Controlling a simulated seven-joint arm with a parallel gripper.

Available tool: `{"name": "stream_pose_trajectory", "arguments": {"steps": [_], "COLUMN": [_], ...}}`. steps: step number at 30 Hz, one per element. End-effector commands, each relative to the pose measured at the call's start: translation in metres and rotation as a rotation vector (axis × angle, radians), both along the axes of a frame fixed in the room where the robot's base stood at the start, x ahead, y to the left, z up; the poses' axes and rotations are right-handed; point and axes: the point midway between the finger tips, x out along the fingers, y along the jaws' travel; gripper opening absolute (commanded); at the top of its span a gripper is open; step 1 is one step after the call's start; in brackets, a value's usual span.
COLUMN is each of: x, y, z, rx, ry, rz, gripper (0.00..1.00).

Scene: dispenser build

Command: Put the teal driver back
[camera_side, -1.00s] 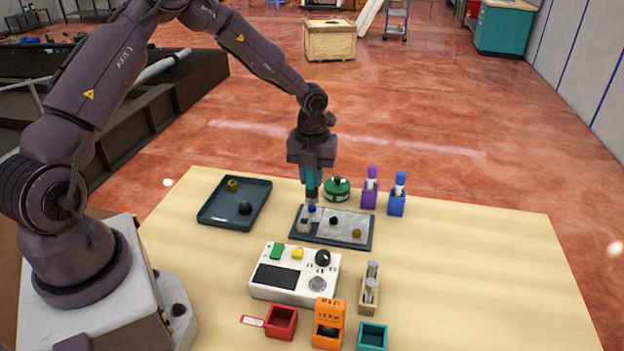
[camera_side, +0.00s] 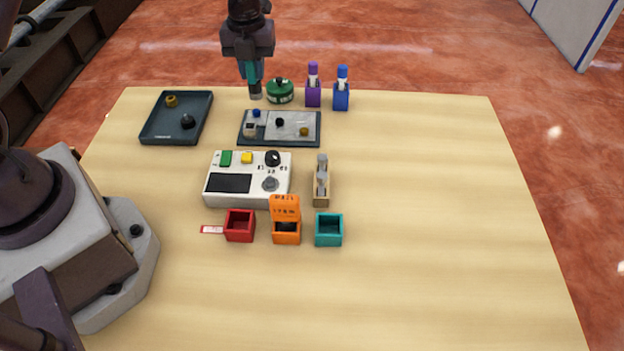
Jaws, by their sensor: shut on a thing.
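My gripper (camera_side: 250,66) is at the top of the view, pointing down, shut on the teal driver (camera_side: 251,74). The driver hangs upright with its dark and grey lower end just above the back left of the dark assembly plate (camera_side: 279,143). A small gap shows between its tip and the blue knob (camera_side: 256,113) on the plate. The teal box (camera_side: 329,241) stands at the front of the table, open at the top, and looks empty. My gripper is far behind it.
A green round container (camera_side: 280,92), purple holder (camera_side: 313,97) and blue holder (camera_side: 341,98) stand right of the driver. A dark tray (camera_side: 160,130) lies left. A white control box (camera_side: 248,190), wooden rack (camera_side: 321,199), red box (camera_side: 240,228) and orange box (camera_side: 286,232) stand nearer. The table's right side is clear.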

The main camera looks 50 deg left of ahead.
Motion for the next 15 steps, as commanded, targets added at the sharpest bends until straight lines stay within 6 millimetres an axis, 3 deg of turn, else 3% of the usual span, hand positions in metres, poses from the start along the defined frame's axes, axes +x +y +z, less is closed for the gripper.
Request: {"name": "stream_pose_trajectory", "arguments": {"steps": [5,8,11,15], "x": [0.01,0.003,-0.017,-0.061], "y": [-0.036,-0.075,-0.118,-0.175], "z": [0.041,0.068,0.092,0.116], "rx": [0.003,0.005,0.005,0.007], "ry": [-0.008,-0.009,-0.007,-0.005], "rz": [-0.089,-0.168,-0.266,-0.426], "gripper": [0.0,0.0,0.0,0.0]}}
